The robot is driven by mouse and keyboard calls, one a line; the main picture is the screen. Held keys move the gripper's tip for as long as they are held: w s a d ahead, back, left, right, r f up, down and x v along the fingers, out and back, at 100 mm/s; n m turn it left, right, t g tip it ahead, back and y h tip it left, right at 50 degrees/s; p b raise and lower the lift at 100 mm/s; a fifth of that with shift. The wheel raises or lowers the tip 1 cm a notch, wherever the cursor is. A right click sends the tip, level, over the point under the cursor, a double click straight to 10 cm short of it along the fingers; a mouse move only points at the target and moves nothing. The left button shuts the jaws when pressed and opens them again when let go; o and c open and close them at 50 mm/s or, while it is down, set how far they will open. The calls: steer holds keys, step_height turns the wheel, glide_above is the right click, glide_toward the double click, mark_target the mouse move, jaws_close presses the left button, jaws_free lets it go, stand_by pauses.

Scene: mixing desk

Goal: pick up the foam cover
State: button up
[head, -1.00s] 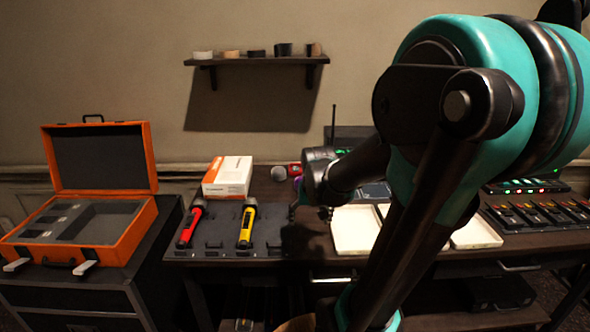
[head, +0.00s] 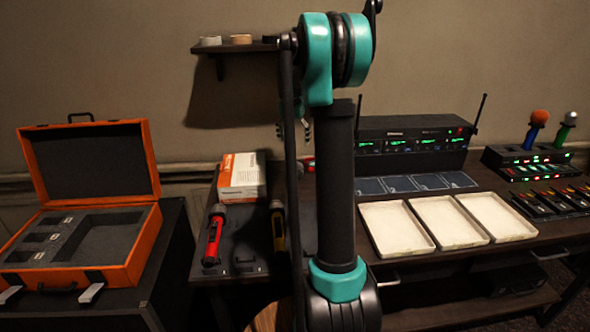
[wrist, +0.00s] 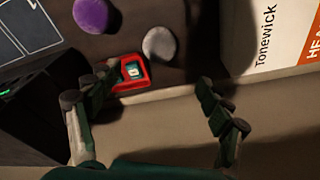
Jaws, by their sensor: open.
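Two round foam covers lie on the desk in the wrist view: a purple one (wrist: 91,14) at the top left, cut by the frame edge, and a pale grey one (wrist: 159,44) at the top middle. Which one the task means, I cannot tell. My gripper (wrist: 152,78) is open and empty, with its fingers spread and apart from both covers. In the head view, my raised arm hides both covers. My gripper shows there only partly behind the arm, above the desk's back edge.
A small red case (wrist: 131,73) lies beside the grey cover; a white-and-orange box (head: 242,176) stands nearby. A red microphone (head: 214,236) and a partly hidden yellow one (head: 278,228) lie left. White trays (head: 396,229) and a receiver rack (head: 412,143) are right; a shelf (head: 236,47) hangs above.

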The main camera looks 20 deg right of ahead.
mark_target(295, 163)
steer(key=f, duration=0.4)
steer(key=w+d+f, duration=0.1)
steer(key=f, duration=0.9)
steer(key=shift+w+d, duration=0.15)
steer(key=shift+r, duration=0.1)
steer(key=shift+c, duration=0.6)
steer(key=c, duration=0.7)
